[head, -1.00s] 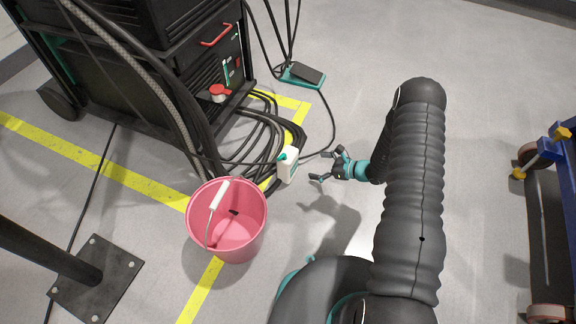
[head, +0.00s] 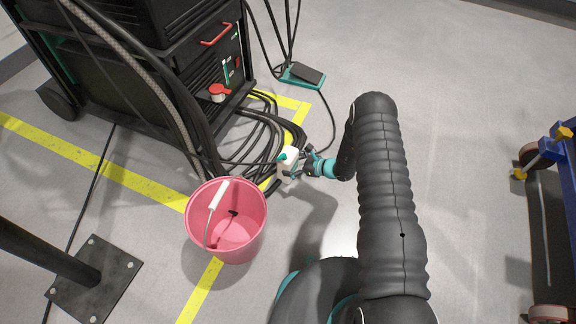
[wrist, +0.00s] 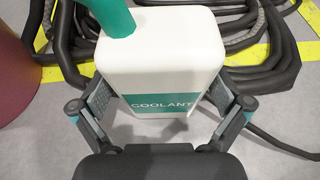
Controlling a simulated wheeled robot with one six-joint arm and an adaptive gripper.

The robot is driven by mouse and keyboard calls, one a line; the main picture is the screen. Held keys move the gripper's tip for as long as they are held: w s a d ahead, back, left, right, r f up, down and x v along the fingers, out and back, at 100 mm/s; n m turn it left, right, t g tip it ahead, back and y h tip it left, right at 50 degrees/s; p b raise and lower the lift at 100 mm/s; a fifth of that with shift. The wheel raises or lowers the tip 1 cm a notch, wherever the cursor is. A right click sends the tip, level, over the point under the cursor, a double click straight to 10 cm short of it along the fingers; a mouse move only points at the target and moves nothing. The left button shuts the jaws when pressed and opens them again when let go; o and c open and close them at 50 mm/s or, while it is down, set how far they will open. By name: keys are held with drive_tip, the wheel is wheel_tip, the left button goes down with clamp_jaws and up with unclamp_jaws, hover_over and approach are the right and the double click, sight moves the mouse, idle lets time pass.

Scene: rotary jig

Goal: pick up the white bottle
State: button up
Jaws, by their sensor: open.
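The white bottle (head: 288,162) stands upright on the floor just right of the pink bucket. It has a green cap and a green label reading COOLANT. In the wrist view the bottle (wrist: 165,62) fills the middle, close to the camera. My gripper (head: 295,168) is at the bottle from the right. Its fingers are open, one on each side of the bottle in the wrist view (wrist: 160,98). I cannot tell whether either finger touches it. The bottle's lower part is partly hidden by my gripper.
The pink bucket (head: 228,240) stands close left of the bottle. Coiled black cables (head: 262,130) lie behind it, beside the black machine (head: 160,90). A green foot pedal (head: 302,75) lies farther back. A blue cart (head: 560,190) is at the right edge. Floor between my arm and the cart is clear.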

drive_tip(key=shift+x, duration=0.95)
drive_tip(key=c, duration=1.2)
drive_tip(key=shift+r, duration=0.1)
drive_tip(key=shift+c, duration=1.3)
drive_tip(key=shift+r, duration=0.1)
